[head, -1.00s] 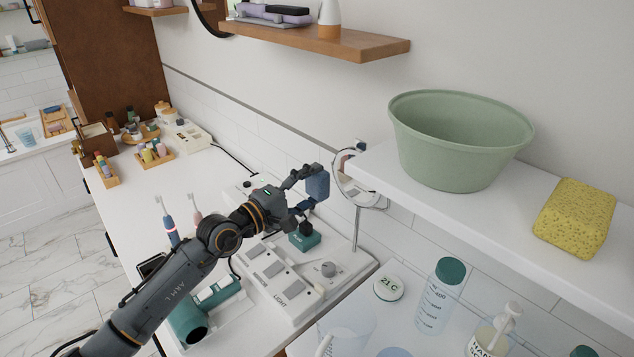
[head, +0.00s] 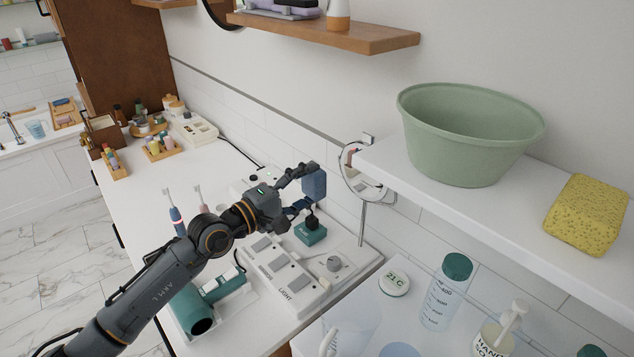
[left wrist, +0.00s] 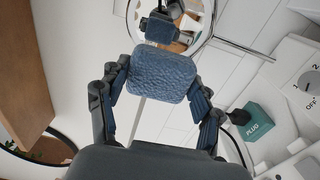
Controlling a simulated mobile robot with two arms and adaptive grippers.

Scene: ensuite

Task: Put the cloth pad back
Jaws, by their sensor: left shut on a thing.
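The cloth pad (head: 314,184) is a small blue textured square. My left gripper (head: 303,189) is shut on it and holds it raised above the white switch panel, left of the round mirror. In the left wrist view the pad (left wrist: 163,73) sits between the two fingers, its broad face toward the camera, in front of the mirror. My right gripper is not in view.
A round mirror (head: 350,163) on a stand is close to the pad. Below are a green plug block (head: 311,234) and a switch panel (head: 300,309). At right, a shelf (head: 512,238) holds a green basin (head: 470,150) and a yellow sponge (head: 588,215).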

